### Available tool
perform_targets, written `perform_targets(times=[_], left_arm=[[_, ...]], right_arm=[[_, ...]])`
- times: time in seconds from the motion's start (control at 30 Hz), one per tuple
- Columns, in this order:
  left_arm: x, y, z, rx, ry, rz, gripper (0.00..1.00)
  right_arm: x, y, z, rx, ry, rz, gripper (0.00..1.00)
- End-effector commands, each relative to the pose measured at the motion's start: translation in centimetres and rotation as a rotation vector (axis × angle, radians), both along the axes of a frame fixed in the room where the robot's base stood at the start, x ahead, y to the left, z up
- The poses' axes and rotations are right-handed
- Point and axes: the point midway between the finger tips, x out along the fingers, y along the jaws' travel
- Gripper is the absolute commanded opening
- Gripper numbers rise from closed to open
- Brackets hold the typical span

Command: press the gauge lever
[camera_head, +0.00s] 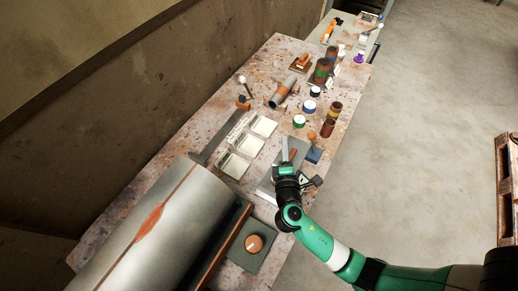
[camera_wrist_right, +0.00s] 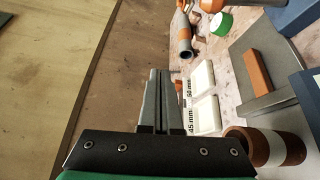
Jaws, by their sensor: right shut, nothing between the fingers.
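I cannot tell for sure which part is the gauge lever. A grey plate (camera_head: 265,187) lies at the table's right edge, with a small orange-brown block (camera_head: 293,154) on it; the plate (camera_wrist_right: 254,40) and block (camera_wrist_right: 257,70) also show in the right wrist view. A thin stalk with a white ball (camera_head: 241,79) stands farther back on the left. My right gripper (camera_head: 285,140) is over the grey plate, just left of the block. Its fingers (camera_wrist_right: 157,73) are together and empty. My left gripper is not in view.
A large metal pipe (camera_head: 150,230) fills the near left. White trays (camera_head: 235,165) labelled 45 mm and 50 mm lie left of my gripper. Jars, rings and a small pipe (camera_head: 282,92) stand farther back. Open floor lies right of the table.

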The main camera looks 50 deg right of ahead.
Motion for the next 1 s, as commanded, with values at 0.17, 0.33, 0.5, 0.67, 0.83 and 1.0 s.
perform_targets(times=[0.17, 0.33, 0.5, 0.67, 0.83, 1.0], left_arm=[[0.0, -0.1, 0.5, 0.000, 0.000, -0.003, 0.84], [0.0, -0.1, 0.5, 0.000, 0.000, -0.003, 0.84], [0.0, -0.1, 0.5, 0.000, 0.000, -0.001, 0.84], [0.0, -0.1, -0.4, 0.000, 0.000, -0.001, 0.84], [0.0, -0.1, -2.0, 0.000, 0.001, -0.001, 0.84], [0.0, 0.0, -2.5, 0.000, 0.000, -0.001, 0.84]], right_arm=[[-4.4, -0.1, -4.9, -0.013, 0.144, 0.005, 0.00], [-4.9, -0.1, -5.3, -0.012, 0.157, 0.007, 0.00], [-4.9, -0.1, -5.3, -0.011, 0.155, 0.007, 0.00], [-4.4, -0.7, -5.8, -0.009, 0.152, 0.003, 0.00], [-2.7, -2.7, -6.1, -0.009, 0.151, 0.000, 0.00], [-0.4, -5.6, -6.7, -0.009, 0.150, 0.001, 0.00]])
